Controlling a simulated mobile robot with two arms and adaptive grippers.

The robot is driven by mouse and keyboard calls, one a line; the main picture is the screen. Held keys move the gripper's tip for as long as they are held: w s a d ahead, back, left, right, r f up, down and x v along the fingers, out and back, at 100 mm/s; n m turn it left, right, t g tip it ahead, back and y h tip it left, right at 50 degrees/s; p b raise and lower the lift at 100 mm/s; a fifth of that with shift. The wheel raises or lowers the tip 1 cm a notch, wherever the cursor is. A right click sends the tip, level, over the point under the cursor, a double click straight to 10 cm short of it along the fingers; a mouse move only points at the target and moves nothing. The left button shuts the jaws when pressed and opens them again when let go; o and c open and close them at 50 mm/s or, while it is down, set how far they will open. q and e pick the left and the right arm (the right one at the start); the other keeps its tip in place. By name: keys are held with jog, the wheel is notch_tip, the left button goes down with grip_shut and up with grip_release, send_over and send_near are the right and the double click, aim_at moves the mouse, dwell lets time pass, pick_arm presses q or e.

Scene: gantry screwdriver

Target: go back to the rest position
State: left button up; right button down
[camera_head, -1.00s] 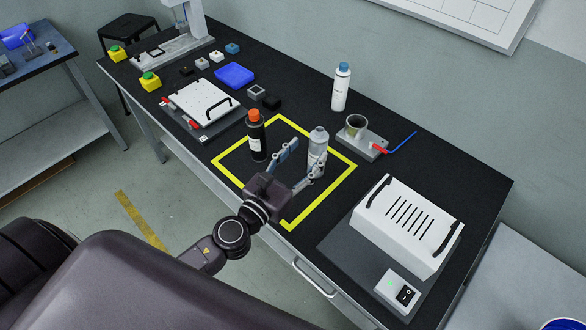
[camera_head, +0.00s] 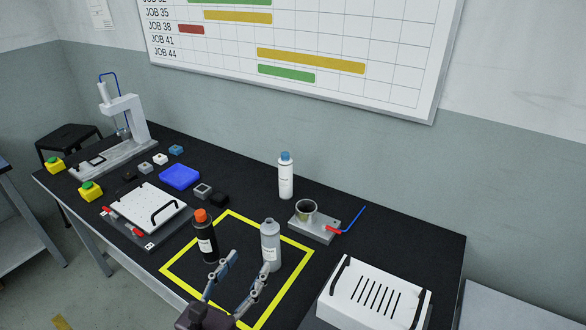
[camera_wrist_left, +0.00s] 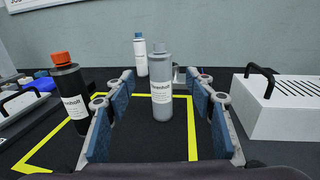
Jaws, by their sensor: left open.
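My left gripper (camera_head: 245,268) is open and empty, low in the head view at the front of the yellow-outlined square (camera_head: 294,266). Its spread blue-grey fingers also show in the left wrist view (camera_wrist_left: 158,110). A grey bottle (camera_head: 270,242) stands upright in the square, just ahead of the gripper. In the wrist view the grey bottle (camera_wrist_left: 162,95) appears in the gap between the fingers; I see no finger closed on it. A black bottle with an orange cap (camera_head: 205,238) stands to the left, apart from the fingers. My right gripper is out of view.
A white bottle with a blue cap (camera_head: 286,176) stands behind. A metal cup on a fixture (camera_head: 306,211) is to its right. A white slotted box (camera_head: 374,294) stands at the front right. A white plate fixture (camera_head: 148,212), blue tray (camera_head: 180,176) and press (camera_head: 125,125) are left.

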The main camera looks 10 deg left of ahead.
pick_arm(q)
jog(key=a+n+g+y, duration=0.1)
jog(key=a+n+y, duration=0.65)
jog(key=n, duration=0.65)
jog(key=s+a+f+n+g, duration=0.4)
jog(key=s+f+n+g, duration=0.15)
jog(key=n, duration=0.45)
jog(key=s+d+f+n+g+h, duration=0.4)
jog(key=s+d+f+n+g, duration=0.45)
jog(key=s+n, duration=0.45)
jog(key=s+d+f+m, duration=0.1)
jog(key=s+f, duration=0.1)
jog(key=f, duration=1.2)
jog(key=s+d+f, duration=0.1)
jog(key=f, duration=1.2)
jog(key=s+a+f+g, duration=0.1)
jog(key=s+a+f, duration=0.2)
jog(key=s+f, duration=1.3)
jog(key=shift+s+a+f+g, duration=0.15)
jog(key=shift+s+f+g, duration=0.2)
jog(key=shift+s, duration=0.45)
